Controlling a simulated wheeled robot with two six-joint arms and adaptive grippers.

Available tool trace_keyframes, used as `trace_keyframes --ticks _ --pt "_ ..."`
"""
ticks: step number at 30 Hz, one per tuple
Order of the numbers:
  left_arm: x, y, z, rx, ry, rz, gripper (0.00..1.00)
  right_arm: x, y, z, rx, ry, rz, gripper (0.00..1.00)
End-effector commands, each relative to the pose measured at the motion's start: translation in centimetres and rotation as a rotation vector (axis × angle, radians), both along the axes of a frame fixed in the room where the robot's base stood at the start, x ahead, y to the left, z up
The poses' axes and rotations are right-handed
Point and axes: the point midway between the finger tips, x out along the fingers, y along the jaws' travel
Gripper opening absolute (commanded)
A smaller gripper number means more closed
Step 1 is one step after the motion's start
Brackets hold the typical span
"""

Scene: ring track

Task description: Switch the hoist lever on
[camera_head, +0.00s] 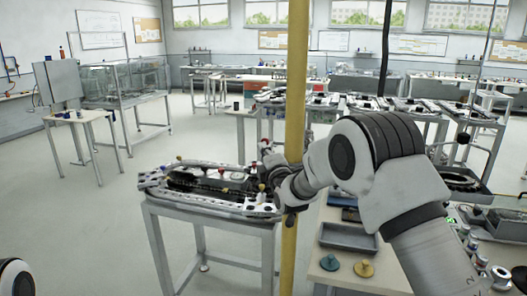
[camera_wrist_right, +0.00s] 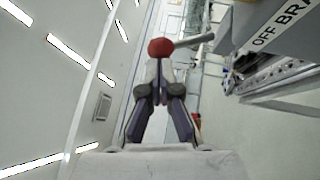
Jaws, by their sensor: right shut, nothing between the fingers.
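The hoist lever shows in the right wrist view as a grey rod with a red ball knob (camera_wrist_right: 161,47). Its rod runs from the knob to the upper right, toward a grey box with a white label (camera_wrist_right: 283,27) reading "OFF BRA", cut off by the frame edge. My right gripper (camera_wrist_right: 160,75) is shut and empty, its fingertips just below the knob in that view. I cannot tell whether they touch it. In the head view my right gripper (camera_head: 270,161) is small, by the yellow post, and the lever cannot be made out. My left gripper is out of view.
A yellow post (camera_head: 296,90) stands behind my right forearm. A bench with a ring track (camera_head: 205,205) is left of it. A table with a grey tray (camera_head: 348,237) and coloured pieces is at the lower right. Open floor lies to the left.

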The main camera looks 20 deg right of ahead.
Motion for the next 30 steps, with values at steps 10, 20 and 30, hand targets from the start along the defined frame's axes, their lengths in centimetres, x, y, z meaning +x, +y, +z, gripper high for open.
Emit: trace_keyframes --ticks 10,20,30 --pt "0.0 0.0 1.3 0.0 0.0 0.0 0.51 0.4 -0.3 1.1 0.055 0.081 -0.001 0.0" --pt "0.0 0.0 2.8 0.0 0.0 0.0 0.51 1.9 -1.3 2.3 0.179 0.264 -0.001 0.0" --pt "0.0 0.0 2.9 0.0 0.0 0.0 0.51 3.7 -2.6 3.4 0.236 0.348 -0.002 0.0"
